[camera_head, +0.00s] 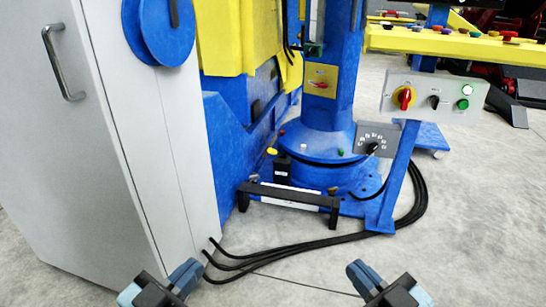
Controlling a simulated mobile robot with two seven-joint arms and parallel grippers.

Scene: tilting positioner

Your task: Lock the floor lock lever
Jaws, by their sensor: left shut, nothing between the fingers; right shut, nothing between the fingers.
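A low black bar (287,194) on two short posts stands at the front of the blue column's base plate, close to the floor. It looks like the floor lock lever, but I cannot tell for certain, nor whether it is locked. My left gripper (187,272) is at the bottom edge, shut and empty, in front of and left of the bar. My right gripper (362,273) is at the bottom edge, shut and empty, in front of and right of the bar. Both are apart from it.
A grey cabinet (95,150) stands at the left. Black cables (290,250) cross the floor between my grippers and the base. A grey control box (432,97) on a blue post is at the right. The grey floor (480,220) at the right is clear.

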